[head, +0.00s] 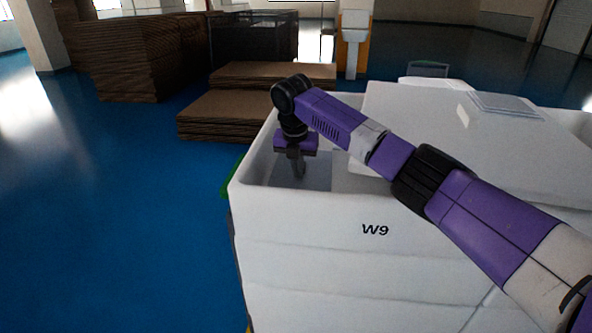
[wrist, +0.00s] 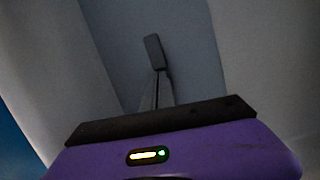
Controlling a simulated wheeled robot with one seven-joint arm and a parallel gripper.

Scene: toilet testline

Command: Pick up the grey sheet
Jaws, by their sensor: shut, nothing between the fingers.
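The grey sheet (head: 318,172) shows as a flat grey patch inside the left end of a white bin marked W9 (head: 300,222). In the wrist view the sheet (wrist: 195,62) is a blue-grey surface between paler surfaces. My gripper (head: 297,172) points down into the bin, over the sheet. In the wrist view its fingers (wrist: 156,55) are together against the grey background, with nothing seen between them. I cannot tell whether the fingertips touch the sheet. Part of the sheet is hidden by my gripper and the bin's front wall.
A large white panel (head: 415,125) covers the bin's right part, with a small clear tray (head: 505,104) on top. Stacks of brown cardboard (head: 235,115) stand behind left. Blue floor (head: 120,210) is free on the left.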

